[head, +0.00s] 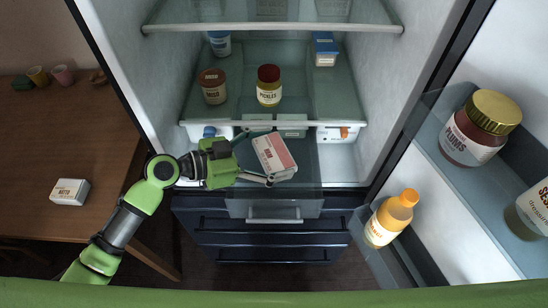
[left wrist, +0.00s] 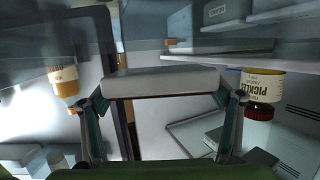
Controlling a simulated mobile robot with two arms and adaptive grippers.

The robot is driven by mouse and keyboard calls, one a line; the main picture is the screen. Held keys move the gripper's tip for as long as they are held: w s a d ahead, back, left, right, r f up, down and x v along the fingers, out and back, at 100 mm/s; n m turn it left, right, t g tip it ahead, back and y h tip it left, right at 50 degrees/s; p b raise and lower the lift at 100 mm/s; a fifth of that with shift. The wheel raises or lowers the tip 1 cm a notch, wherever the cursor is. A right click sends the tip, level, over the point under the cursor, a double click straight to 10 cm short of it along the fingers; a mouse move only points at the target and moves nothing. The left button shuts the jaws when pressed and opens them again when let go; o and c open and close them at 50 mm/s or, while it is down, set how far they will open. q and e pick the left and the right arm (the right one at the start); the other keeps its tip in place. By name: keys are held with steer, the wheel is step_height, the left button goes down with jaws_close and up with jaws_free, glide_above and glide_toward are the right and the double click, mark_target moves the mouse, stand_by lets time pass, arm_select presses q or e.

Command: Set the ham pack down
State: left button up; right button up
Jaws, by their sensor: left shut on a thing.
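The ham pack (head: 274,157) is a pink and white box in the head view, inside the lower part of the open fridge. My left gripper (head: 262,160) comes in from the left and is shut on it. The pack is tilted and appears above the fridge's lower tray or drawer (head: 331,166). In the left wrist view the pack (left wrist: 162,82) is a pale block between the two fingers (left wrist: 160,120). Whether its underside touches anything cannot be told. My right gripper is not in view.
A pickle jar (head: 268,87), a brown-lidded jar (head: 213,87) and a blue box (head: 325,50) stand on the shelf above. The open door at right holds a plum jar (head: 473,133) and an orange-capped bottle (head: 391,218). A natto box (head: 69,192) lies on the wooden table (head: 60,140).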

mark_target(274, 162)
arm_select(q)
step_height(274, 162, down, 3)
steer(key=shift+d+f+p, duration=0.1)
steer(key=shift+f+p, duration=0.05)
steer(key=shift+p, duration=0.2)
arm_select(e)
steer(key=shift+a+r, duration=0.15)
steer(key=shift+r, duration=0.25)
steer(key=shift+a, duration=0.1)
arm_select(q)
steer(key=shift+f+b, duration=0.2)
steer(key=shift+b, duration=0.15)
steer(key=shift+f+b, duration=0.45)
steer(key=shift+b, duration=0.15)
steer(key=o, duration=1.2)
steer(key=shift+c, duration=0.2)
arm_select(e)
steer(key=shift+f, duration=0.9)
arm_select(q)
steer(key=shift+r, duration=0.1)
